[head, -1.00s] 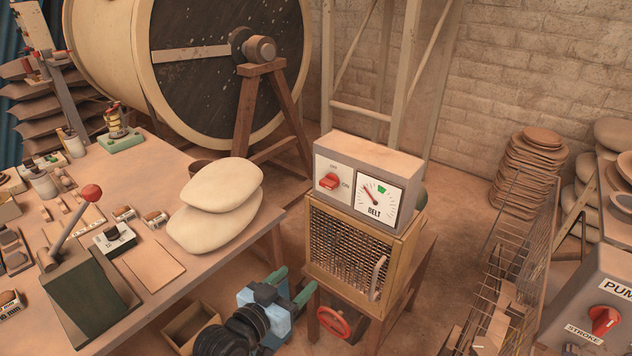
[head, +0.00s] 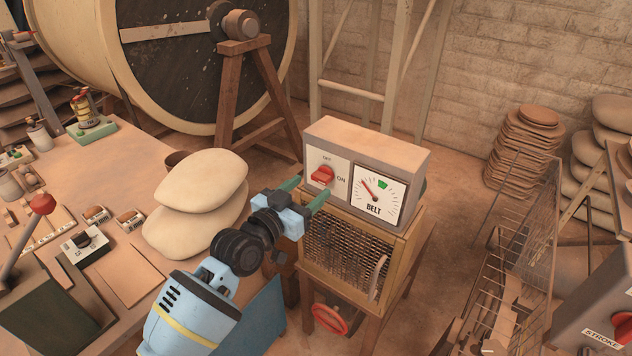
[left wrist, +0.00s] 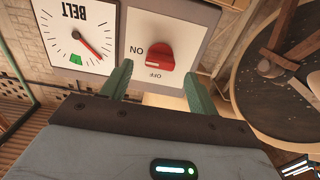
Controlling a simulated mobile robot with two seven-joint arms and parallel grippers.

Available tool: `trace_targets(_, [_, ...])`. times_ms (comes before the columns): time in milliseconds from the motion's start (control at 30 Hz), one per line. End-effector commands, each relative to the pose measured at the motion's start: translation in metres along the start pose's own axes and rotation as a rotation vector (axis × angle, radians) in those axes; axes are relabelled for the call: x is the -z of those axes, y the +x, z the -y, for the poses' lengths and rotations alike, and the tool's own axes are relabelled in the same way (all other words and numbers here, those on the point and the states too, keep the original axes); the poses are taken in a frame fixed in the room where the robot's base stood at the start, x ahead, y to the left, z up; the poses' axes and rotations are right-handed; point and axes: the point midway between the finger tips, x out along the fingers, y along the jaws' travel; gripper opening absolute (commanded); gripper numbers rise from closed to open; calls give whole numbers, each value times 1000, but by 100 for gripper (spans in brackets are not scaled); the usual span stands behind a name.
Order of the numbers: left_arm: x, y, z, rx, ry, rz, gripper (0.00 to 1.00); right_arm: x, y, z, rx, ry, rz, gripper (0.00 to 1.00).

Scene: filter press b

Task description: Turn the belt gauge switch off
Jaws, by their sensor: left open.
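The belt gauge box (head: 370,145) is grey and stands on a mesh-fronted wooden cabinet. Its red switch knob (head: 322,175) sits on a white plate, OFF printed above and ON to the right. The knob lies roughly sideways, with its white mark toward ON in the left wrist view, where the switch (left wrist: 152,55) appears upside down. The BELT dial (head: 378,196) is beside it; its needle points upper left, outside the green patch. My left gripper (head: 306,190) is open just in front of and below the knob, green fingers (left wrist: 158,84) spread either side, apparently not gripping it.
A workbench (head: 120,180) with two stacked pale sacks (head: 200,205) lies left of my arm. A red handwheel (head: 330,319) is below the cabinet. A wire rack (head: 510,260) stands to the right. A large drum is behind.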

Motion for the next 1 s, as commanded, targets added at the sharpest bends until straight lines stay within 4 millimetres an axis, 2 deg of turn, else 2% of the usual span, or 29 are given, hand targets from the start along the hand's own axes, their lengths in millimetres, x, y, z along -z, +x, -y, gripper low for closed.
trace_targets(100, [-1, 17, 0, 0, -1, 0, 60, -3, 1, 0, 1, 1, 5, 36])
trace_targets(300, [-1, 33, 0, 0, -1, 1, 60, -4, 3, 0, 1, 1, 5, 36])
trace_targets(700, [0, 38, 0, 0, 0, 1, 59, 6, 6, -1, -1, -2, -14, 36])
trace_targets(1000, [0, 38, 0, 0, 0, 1, 19, 3, 5, 0, -1, 2, -8, 36])
